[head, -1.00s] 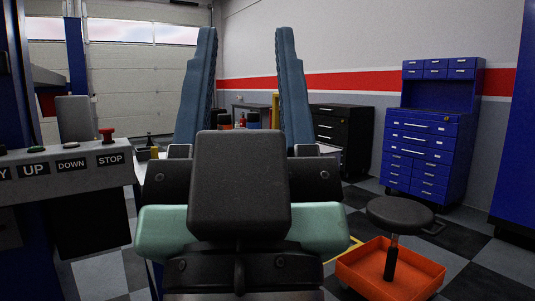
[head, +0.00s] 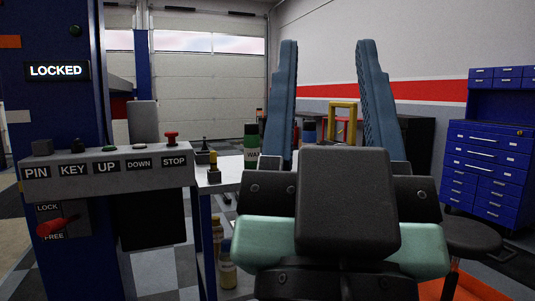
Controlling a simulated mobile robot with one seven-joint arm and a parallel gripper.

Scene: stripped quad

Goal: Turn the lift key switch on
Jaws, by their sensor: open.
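The lift control panel (head: 150,184) is at the left in the head view, labelled PIN, KEY, UP, DOWN and STOP. The key switch (head: 78,146) is a small dark knob above the KEY label; its turned position is too small to tell. A grey block stands above PIN, a green button above UP, a pale button above DOWN and a red button above STOP. My gripper (head: 327,44) is open and empty, its two blue ridged fingers pointing up and apart. In the picture it is well right of the panel and touches nothing.
A sign on the blue post reads LOCKED (head: 57,71). A red lever (head: 57,227) sits beside LOCK and FREE labels below the panel. A cart right of the panel holds a green bottle (head: 251,145). A stool (head: 470,236) and blue tool cabinet (head: 490,165) are at right.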

